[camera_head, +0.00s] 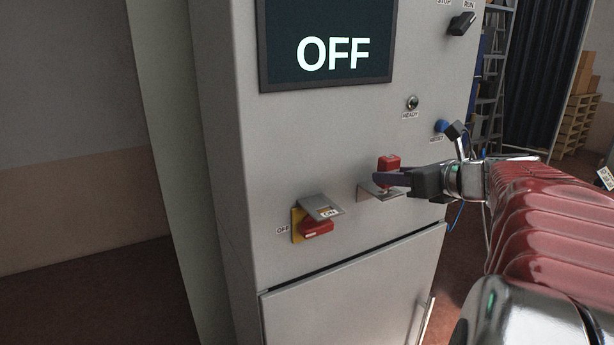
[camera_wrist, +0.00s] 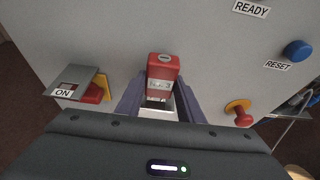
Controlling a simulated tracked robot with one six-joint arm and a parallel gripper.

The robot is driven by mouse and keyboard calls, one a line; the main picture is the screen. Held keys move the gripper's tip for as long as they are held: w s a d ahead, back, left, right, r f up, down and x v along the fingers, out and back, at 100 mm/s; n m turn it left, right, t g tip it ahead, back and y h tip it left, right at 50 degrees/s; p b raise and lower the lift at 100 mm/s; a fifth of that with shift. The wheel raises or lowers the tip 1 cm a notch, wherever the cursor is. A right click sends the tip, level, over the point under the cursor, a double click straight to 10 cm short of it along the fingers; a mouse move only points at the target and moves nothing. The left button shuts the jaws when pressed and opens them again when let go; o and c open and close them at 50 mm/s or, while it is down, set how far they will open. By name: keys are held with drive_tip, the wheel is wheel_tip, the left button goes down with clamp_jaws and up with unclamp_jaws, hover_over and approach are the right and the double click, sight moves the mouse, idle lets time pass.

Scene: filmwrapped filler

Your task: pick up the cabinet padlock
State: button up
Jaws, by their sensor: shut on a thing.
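The cabinet padlock (camera_head: 389,162) is a small red block with a pale label, at the cabinet front in the head view. In the wrist view the padlock (camera_wrist: 164,68) stands between my two purple fingers, with a round metal spot on its top. My gripper (camera_head: 384,179) reaches in from the right and is shut on the padlock. In the wrist view the fingers of my gripper (camera_wrist: 159,100) flank its lower part. A small metal ledge (camera_head: 366,194) sits just below it.
The grey cabinet (camera_head: 240,150) carries an OFF screen (camera_head: 330,75) above. A red switch (camera_head: 316,229) on a yellow plate, under a metal flap (camera_head: 322,206), is to the left. A blue RESET button (camera_wrist: 298,50) and a red knob (camera_wrist: 243,118) are to the right.

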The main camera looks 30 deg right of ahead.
wheel_tip(320, 180, up, 9)
drive_tip(key=shift+f, duration=0.15)
idle(0.7)
